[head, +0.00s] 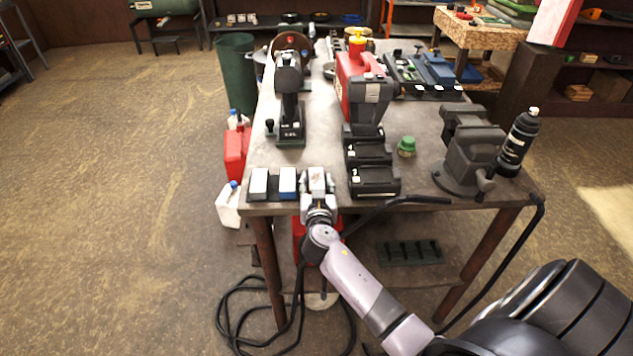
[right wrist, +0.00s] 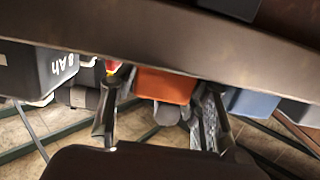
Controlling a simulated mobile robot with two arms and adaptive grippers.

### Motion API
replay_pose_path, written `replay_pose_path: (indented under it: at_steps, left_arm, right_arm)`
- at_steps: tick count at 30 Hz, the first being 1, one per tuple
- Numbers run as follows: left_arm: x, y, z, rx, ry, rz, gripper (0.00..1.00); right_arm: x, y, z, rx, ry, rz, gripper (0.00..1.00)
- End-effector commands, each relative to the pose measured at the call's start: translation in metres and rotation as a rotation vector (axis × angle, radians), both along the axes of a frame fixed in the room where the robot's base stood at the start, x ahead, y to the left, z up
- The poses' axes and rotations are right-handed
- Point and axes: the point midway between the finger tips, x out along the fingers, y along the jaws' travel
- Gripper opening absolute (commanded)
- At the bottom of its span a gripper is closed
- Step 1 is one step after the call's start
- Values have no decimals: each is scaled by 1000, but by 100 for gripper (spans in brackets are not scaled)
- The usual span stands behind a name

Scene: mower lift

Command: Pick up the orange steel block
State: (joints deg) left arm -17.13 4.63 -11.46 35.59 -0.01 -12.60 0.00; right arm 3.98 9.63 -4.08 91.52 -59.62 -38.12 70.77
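The orange steel block (right wrist: 165,85) sits at the table's near edge. In the right wrist view it lies between the two fingers of my right gripper (right wrist: 160,112). The fingers stand apart, one on each side, with a narrow gap at the left finger; contact at the right finger is unclear. In the head view my right gripper (head: 318,205) reaches the near edge from below, and the block's top (head: 317,180) looks pale with glare. My left gripper is not in view.
A blue block (head: 288,181) and a pale block (head: 258,183) stand in a row left of my gripper. Black batteries (head: 374,182) stand close on the right. A vise (head: 470,150) and a dark bottle (head: 517,142) are farther right. A black hose hangs along the table's front.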

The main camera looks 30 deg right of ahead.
Motion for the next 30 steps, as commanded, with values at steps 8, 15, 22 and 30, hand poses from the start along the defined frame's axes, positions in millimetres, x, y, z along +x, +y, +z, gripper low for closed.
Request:
replay_pose_path:
  at_steps: [8, 15, 22, 30]
  left_arm:
    - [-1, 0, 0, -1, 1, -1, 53]
    - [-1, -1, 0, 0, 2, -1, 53]
    - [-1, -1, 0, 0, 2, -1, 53]
    - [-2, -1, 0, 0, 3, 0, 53]
  right_arm:
    - [0, 0, 0, 1, 1, 0, 21]
    - [0, 0, 0, 1, 1, 0, 5]
    - [0, 0, 2, -1, -3, 1, 0]
    - [0, 0, 4, -1, -3, 0, 0]
